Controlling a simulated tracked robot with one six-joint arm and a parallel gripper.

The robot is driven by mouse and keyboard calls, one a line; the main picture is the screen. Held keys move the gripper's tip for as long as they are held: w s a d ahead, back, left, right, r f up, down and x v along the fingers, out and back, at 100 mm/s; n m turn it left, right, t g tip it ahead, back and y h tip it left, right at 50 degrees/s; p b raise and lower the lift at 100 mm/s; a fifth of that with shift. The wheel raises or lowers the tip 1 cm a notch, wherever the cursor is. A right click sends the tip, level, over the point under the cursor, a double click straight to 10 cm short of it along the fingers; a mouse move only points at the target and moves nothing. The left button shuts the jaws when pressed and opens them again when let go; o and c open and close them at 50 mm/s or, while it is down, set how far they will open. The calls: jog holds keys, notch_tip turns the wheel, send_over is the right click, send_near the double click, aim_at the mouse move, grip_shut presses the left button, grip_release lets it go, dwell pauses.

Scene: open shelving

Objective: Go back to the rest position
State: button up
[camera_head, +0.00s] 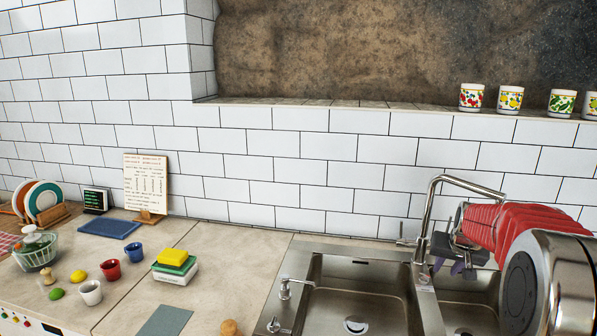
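My gripper (455,268) is at the right, dark and small at the end of my red and metal arm. It hangs over the right part of the sink, close to the tap in the picture; I cannot tell whether it touches the tap. Its fingertips point down and partly overlap the tap and basin behind. No held object shows, but the view is too small to tell whether the fingers are open or shut.
The double sink (360,290) has a tall metal tap (430,215) beside my arm. The left counter holds a sponge stack (174,266), several cups including a blue one (133,252), a colander (35,252) and a plate rack (45,218). Patterned cups (471,97) stand on the ledge.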

jog(key=s+a+r+n, duration=0.1)
jog(key=s+a, duration=0.7)
jog(key=s, duration=0.4)
jog(key=s+a+r+n+y, duration=0.1)
jog(key=s+a+r+n, duration=0.1)
jog(key=s+a, duration=0.6)
jog(key=s+a+r+n, duration=0.1)
jog(key=s+a, duration=0.7)
jog(key=s, duration=0.8)
jog(key=shift+s+a+r+n+y, duration=0.15)
jog(key=shift+a+r+n+y, duration=0.2)
jog(key=shift+r, duration=0.3)
